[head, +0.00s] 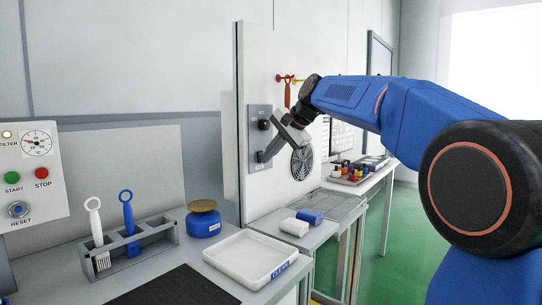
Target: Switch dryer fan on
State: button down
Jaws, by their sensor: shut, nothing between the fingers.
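A tall white panel (272,70) stands in the middle of the head view. A round dark fan grille (302,161) is set in its lower right part. Left of the grille is a grey switch plate (255,112) with a black knob (264,125); its small lettering is unreadable. My gripper (263,155) is shut and empty, in front of the lower part of the plate and below the knob. I cannot tell whether the fingertips touch the plate. The gripper and wrist hide the plate's right side and part of the panel. I cannot tell whether the fan turns.
Red and yellow hooks (290,78) with a hanging tool sit above my wrist. Blue and white rolls (310,216) and a wire rack (337,206) lie below. A white tray (222,262), brush holder (165,240), blue pot (203,227) and control box (50,190) are at left.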

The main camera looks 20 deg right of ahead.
jog(key=shift+w+a+f, duration=0.1)
dwell(0.3)
jog(key=shift+r, duration=0.9)
